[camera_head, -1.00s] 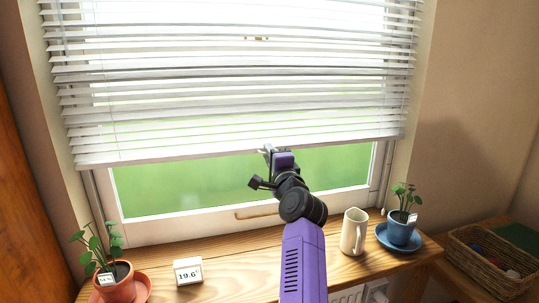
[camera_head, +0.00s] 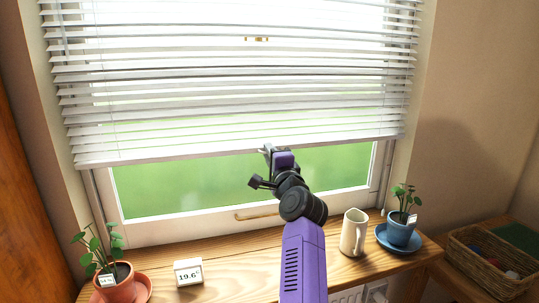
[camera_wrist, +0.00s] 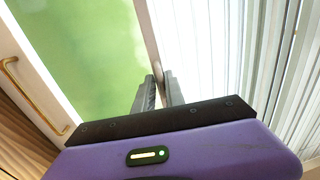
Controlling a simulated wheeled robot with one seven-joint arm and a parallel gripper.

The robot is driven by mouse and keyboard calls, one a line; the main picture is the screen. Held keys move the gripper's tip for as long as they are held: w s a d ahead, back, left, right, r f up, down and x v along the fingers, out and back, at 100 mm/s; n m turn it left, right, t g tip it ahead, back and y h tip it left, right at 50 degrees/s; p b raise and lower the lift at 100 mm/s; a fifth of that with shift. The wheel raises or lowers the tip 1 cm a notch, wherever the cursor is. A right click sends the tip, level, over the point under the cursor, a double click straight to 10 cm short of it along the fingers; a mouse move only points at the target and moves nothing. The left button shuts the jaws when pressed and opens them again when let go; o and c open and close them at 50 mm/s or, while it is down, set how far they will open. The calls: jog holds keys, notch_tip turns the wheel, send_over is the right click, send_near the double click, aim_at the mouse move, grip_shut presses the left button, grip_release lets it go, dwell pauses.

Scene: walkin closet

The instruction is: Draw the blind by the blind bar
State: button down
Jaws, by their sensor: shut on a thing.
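The white slatted blind (camera_head: 240,75) hangs over the upper part of the window, and its lower edge is the blind bar (camera_head: 200,153). Green shows through the glass below the bar. My gripper (camera_head: 268,150) is at the bar, right of its middle. In the wrist view the blind bar (camera_wrist: 147,35) runs down to my gripper (camera_wrist: 160,88), whose two fingers are shut on it. In the head view my own wrist partly hides the fingers and the grip.
On the wooden sill (camera_head: 235,262) stand a potted plant (camera_head: 117,282), a small display (camera_head: 188,272), a cream mug (camera_head: 354,232) and a blue pot (camera_head: 401,230). A wicker basket (camera_head: 490,262) is at right. A brass window handle (camera_head: 255,215) sits low on the frame.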

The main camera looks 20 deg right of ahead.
aim_at(266, 117)
notch_tip(266, 117, up, 9)
jog(key=p, duration=0.5)
jog(key=shift+r+p, duration=0.2)
jog(key=shift+p, duration=0.2)
jog(key=shift+f, duration=0.1)
jog(key=c, duration=1.6)
grip_release()
jog(key=shift+s+f+b, duration=0.2)
jog(key=shift+s+b, duration=0.1)
jog(key=shift+s, duration=1)
jog(key=shift+s+f+b, duration=0.15)
jog(key=shift+s+b, duration=0.2)
jog(key=shift+s, duration=0.95)
jog(key=shift+s+f+b, duration=0.2)
jog(key=shift+s+b, duration=0.1)
jog(key=shift+s, duration=1)
jog(key=shift+o, duration=0.2)
